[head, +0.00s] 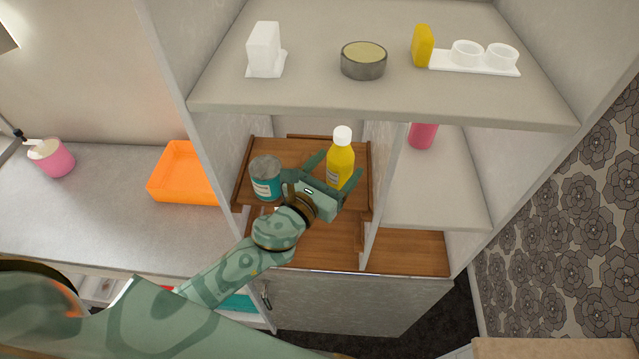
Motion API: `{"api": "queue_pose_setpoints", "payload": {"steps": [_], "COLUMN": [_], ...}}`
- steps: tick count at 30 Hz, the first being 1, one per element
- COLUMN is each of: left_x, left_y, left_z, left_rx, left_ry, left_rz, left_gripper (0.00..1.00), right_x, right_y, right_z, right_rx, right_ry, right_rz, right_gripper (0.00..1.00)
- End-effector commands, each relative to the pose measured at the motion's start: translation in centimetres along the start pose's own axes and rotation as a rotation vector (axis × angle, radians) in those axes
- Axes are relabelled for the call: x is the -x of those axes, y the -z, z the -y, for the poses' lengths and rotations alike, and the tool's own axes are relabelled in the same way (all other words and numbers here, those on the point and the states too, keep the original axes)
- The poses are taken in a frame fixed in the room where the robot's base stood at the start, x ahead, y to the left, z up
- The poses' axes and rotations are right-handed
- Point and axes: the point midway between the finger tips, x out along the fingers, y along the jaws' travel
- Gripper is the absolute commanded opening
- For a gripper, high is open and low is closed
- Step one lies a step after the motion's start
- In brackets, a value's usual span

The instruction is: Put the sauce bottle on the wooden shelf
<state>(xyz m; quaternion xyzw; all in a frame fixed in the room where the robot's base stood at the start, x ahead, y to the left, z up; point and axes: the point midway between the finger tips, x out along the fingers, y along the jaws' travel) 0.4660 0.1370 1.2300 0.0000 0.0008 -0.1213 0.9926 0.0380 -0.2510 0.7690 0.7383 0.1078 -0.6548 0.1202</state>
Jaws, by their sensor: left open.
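The sauce bottle (341,158) is yellow with a white cap and looks upright at the right part of the wooden shelf (287,151), inside the left cabinet bay. My left gripper (335,172) reaches in from the left and front. Its jaws are open, with one finger on each side of the bottle. The gripper body hides the bottle's foot, so I cannot see its contact with the shelf. My right gripper is out of view.
A teal can (265,177) stands on the wooden shelf just left of my gripper. A grey upper shelf (310,92) overhangs, and a divider (379,190) stands to the right. An orange tray (181,172) sits on the counter at left.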

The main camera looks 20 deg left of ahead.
Motion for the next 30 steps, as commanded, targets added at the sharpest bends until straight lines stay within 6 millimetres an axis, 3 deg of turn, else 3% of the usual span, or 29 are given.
{"api": "queue_pose_setpoints", "payload": {"steps": [6,11,30], "left_x": [5.2,7.3,7.9], "left_y": [0.3,0.2,0.0], "left_z": [0.0,0.0,0.0], "left_rx": [0.000,0.001,0.001], "left_ry": [0.001,0.000,0.000], "left_rz": [-0.002,-0.001,0.000], "left_gripper": [0.71,0.71,0.71], "right_x": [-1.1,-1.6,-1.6], "right_y": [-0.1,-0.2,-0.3], "right_z": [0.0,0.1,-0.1], "right_rx": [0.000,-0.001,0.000], "right_ry": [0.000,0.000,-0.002], "right_rz": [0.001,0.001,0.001], "right_gripper": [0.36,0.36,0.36]}}
